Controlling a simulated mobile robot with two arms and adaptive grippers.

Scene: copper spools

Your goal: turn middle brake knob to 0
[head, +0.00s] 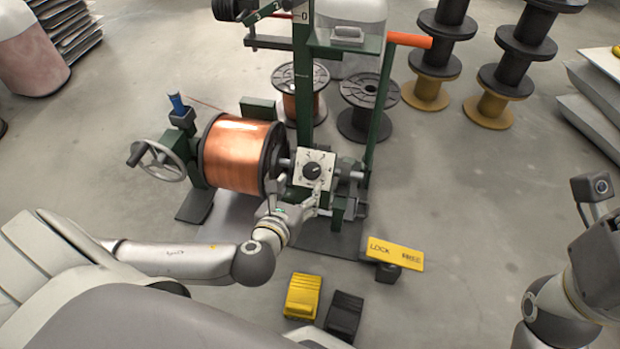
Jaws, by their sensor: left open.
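The brake knob (312,170) is a small black dial on a white square plate (326,161) with markings around it. It sits on the green winding machine, just right of the large copper spool (236,152). The markings are too small to read. My left gripper (296,191) is open just below and in front of the plate, one finger close to the knob's lower side. I cannot tell whether it touches the knob. At lower right, only part of my right arm shows; its fingertips are not visible.
A handwheel (157,161) stands left of the spool. A yellow lock/free plate (395,253) is at the machine's front right. A yellow block (302,296) and a black block (344,315) lie on the floor. An orange-ended bar (408,40) sticks out above.

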